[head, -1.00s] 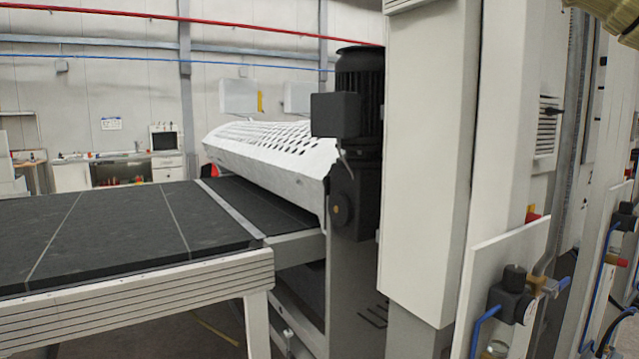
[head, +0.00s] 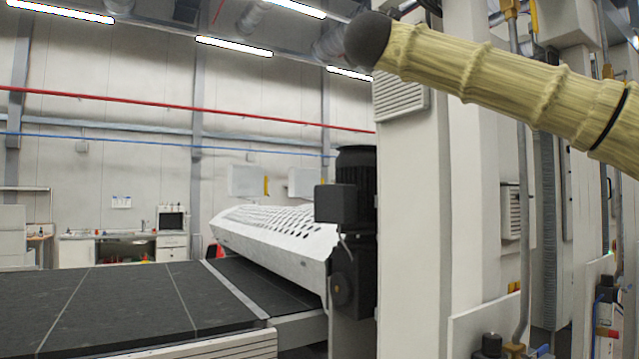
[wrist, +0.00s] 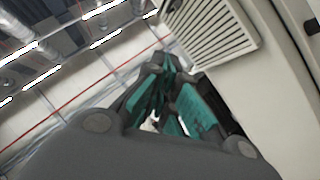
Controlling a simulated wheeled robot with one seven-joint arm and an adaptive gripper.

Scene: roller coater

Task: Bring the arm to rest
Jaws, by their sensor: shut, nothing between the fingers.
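My arm (head: 500,78), in a yellowish ribbed cover with a dark rounded end, reaches in from the right at the top of the head view, in front of the tall pale machine housing (head: 408,240). My gripper is not visible in the head view. In the wrist view my gripper (wrist: 170,68) has dark links and teal pads; its fingers are together with nothing between them. A vented pale panel (wrist: 210,35) shows just behind and right of the fingertips.
A black conveyor bed (head: 120,305) lies at the lower left, leading to a white perforated cover (head: 275,235). A black motor (head: 355,180) stands beside the housing. Pipes and valves (head: 490,345) are at the lower right. A workbench (head: 105,250) stands far back. Open air is above the conveyor.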

